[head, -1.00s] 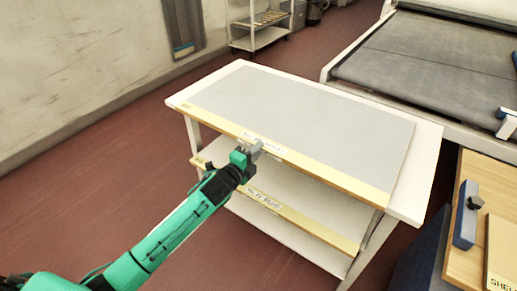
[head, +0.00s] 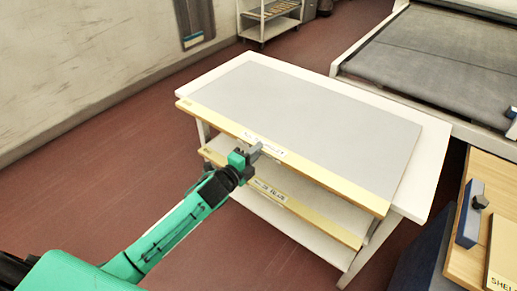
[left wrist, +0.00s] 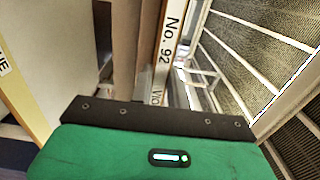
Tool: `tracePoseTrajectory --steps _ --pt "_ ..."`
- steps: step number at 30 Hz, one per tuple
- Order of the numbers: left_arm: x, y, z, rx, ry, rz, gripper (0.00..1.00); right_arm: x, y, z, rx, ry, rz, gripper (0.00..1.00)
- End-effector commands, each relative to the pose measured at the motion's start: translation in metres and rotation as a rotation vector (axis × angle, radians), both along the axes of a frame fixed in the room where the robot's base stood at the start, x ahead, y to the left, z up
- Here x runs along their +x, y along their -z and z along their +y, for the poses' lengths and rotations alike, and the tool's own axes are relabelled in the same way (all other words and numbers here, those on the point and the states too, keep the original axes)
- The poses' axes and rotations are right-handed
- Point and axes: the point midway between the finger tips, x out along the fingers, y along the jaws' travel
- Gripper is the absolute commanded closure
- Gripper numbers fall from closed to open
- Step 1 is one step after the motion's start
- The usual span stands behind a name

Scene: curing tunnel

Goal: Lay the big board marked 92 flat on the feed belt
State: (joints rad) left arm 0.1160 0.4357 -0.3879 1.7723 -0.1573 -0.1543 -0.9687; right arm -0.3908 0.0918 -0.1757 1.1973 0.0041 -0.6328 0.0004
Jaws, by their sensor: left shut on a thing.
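The big board (head: 310,120) has a grey face and a cream front strip. It lies flat on the top of a white stand, its front edge out past the stand's front. Its label reads "No. 92" and part of a further word in the left wrist view (left wrist: 170,30). My left gripper (head: 257,150) is shut on the board's front edge at the label and hides part of it. The feed belt (head: 440,50), dark grey in a pale frame, is at the upper right, apart from the board. My right gripper is out of view.
The white stand (head: 430,165) has a lower shelf holding another labelled board (head: 310,208). A wooden bench (head: 490,180) at the right carries a blue block (head: 470,213) with a dark knob. A wheeled rack (head: 270,22) stands behind. Red floor is clear at the left.

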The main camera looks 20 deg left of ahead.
Motion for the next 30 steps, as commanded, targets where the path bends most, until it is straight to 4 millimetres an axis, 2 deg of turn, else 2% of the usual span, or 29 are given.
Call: tracePoseTrajectory --steps 2,30 --pt "-0.003 -0.006 0.001 -0.002 0.002 -0.009 1.0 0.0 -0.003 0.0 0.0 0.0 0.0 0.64" --pt "-0.04 -0.007 0.014 -0.003 0.002 -0.009 1.0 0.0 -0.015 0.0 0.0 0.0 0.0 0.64"
